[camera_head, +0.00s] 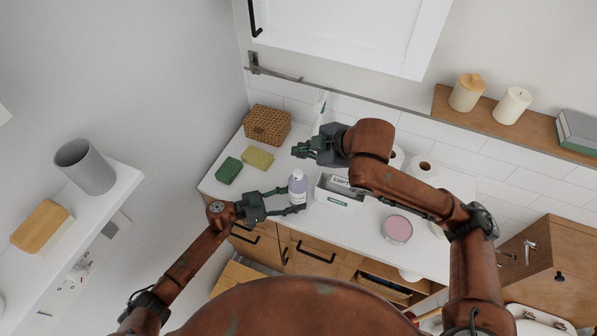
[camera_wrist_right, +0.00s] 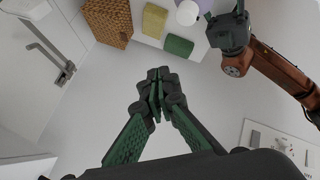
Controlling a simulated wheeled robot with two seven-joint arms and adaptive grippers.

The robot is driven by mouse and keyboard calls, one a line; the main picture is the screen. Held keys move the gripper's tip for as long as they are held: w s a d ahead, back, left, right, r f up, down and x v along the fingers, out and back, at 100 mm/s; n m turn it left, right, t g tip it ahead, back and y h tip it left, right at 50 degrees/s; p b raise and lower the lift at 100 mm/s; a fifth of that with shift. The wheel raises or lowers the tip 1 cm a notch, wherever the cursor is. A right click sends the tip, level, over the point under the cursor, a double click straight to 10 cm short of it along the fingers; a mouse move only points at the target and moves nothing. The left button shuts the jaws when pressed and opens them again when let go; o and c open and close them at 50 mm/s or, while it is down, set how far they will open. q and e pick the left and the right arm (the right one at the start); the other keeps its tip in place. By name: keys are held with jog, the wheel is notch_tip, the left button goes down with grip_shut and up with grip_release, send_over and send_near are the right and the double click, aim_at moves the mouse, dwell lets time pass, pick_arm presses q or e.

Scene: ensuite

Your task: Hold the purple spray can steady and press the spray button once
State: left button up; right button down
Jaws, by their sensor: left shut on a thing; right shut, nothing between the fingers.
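The purple spray can (camera_head: 297,188) stands upright near the counter's front edge, with a white top. My left gripper (camera_head: 292,200) is shut on the can from the left, with its fingers around the body. In the right wrist view the can's white cap (camera_wrist_right: 187,13) shows at the top edge, beside my left gripper (camera_wrist_right: 222,20). My right gripper (camera_head: 300,150) is shut and empty, above and behind the can in the head view. Its closed fingertips (camera_wrist_right: 155,85) also show in the right wrist view, apart from the can. The spray button is too small to make out.
A green block (camera_head: 229,170), a yellow sponge (camera_head: 258,158) and a wicker basket (camera_head: 267,125) lie to the left on the counter. A white labelled box (camera_head: 338,194) stands close right of the can. A pink round dish (camera_head: 397,229) lies farther right.

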aim_at(300, 174)
jog(key=shift+f, duration=3.4)
jog(key=shift+f, duration=0.15)
jog(key=shift+f, duration=0.25)
jog(key=shift+f, duration=0.5)
jog(key=shift+r, duration=0.85)
jog(key=shift+r, duration=0.15)
jog(key=shift+r, duration=2.4)
